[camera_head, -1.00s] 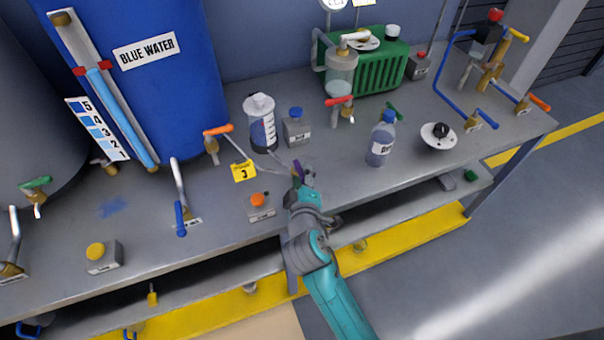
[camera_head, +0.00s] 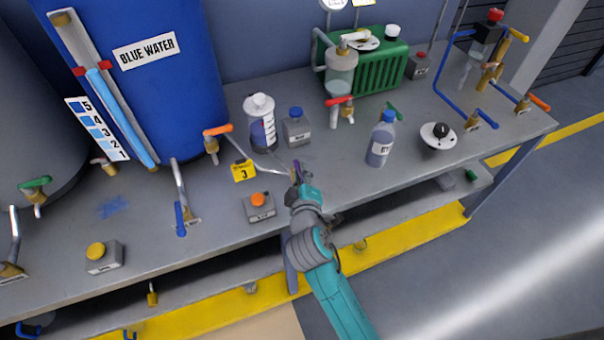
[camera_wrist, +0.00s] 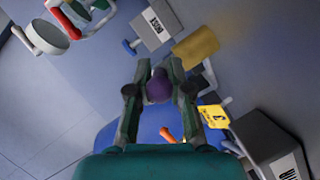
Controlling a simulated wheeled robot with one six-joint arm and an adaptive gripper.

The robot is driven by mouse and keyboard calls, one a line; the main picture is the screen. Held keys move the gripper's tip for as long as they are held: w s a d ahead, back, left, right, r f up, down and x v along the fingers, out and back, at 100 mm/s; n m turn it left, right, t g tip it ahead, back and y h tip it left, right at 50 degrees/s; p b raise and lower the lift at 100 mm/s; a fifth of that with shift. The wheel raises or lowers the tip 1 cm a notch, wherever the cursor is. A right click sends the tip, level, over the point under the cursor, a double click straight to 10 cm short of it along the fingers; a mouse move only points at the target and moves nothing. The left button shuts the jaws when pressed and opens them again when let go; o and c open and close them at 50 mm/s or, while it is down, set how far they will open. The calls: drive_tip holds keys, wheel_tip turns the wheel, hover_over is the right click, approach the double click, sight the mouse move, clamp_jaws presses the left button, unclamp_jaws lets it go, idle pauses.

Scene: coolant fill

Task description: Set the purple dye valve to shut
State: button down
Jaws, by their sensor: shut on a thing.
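The purple dye valve handle (camera_head: 297,170) stands near the front edge of the workbench, at the end of a thin grey pipe. In the wrist view the purple handle (camera_wrist: 158,86) sits between my two fingers. My gripper (camera_head: 299,181) is at the handle from the front, and in the wrist view its fingers (camera_wrist: 159,76) are shut on it. The valve body is mostly hidden behind the gripper, so I cannot tell the valve's exact setting.
A grey box with an orange button (camera_head: 259,206) stands left of my gripper. A yellow tag marked 3 (camera_head: 243,171), a white graduated container (camera_head: 260,122) and a blue-capped bottle (camera_head: 381,140) are nearby. The blue water tank (camera_head: 170,80) stands behind.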

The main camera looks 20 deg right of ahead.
drive_tip(key=shift+d+n+y, duration=0.15)
drive_tip(key=shift+n+y, duration=0.15)
drive_tip(key=shift+y, duration=0.1)
drive_tip(key=shift+w+d+n+t+y, duration=0.1)
drive_tip(key=shift+d+n+t+y, duration=0.15)
drive_tip(key=shift+n+y, duration=0.7)
drive_tip(key=shift+w+d+n+t+y, duration=0.15)
drive_tip(key=shift+d+n+y, duration=0.2)
drive_tip(key=shift+n+y, duration=0.55)
drive_tip(key=shift+w+d+n+g+y, duration=0.1)
drive_tip(key=shift+d+n+g+y, duration=0.1)
drive_tip(key=shift+n+y, duration=0.55)
drive_tip(key=shift+w+d+n+g+y, duration=0.15)
drive_tip(key=shift+d+n+y, duration=0.15)
drive_tip(key=shift+y, duration=0.85)
drive_tip(key=shift+d+n+g+y, duration=0.15)
drive_tip(key=shift+n+y, duration=0.45)
drive_tip(key=shift+y, duration=0.35)
drive_tip(key=n+y, duration=0.1)
drive_tip(key=n+g+y, duration=0.1)
drive_tip(key=w+n+g+y, duration=0.1)
drive_tip(key=shift+d+y, duration=0.4)
drive_tip(key=shift+w+d+n+g+y, duration=0.1)
drive_tip(key=shift+w+n+g+y, duration=0.2)
drive_tip(key=shift+n+g+y, duration=0.7)
drive_tip(key=shift+w+d+n+g+y, duration=0.1)
drive_tip(key=shift+w+n+g+y, duration=0.15)
drive_tip(key=shift+n+g+y, duration=0.75)
drive_tip(key=c, duration=1.1)
unclamp_jaws()
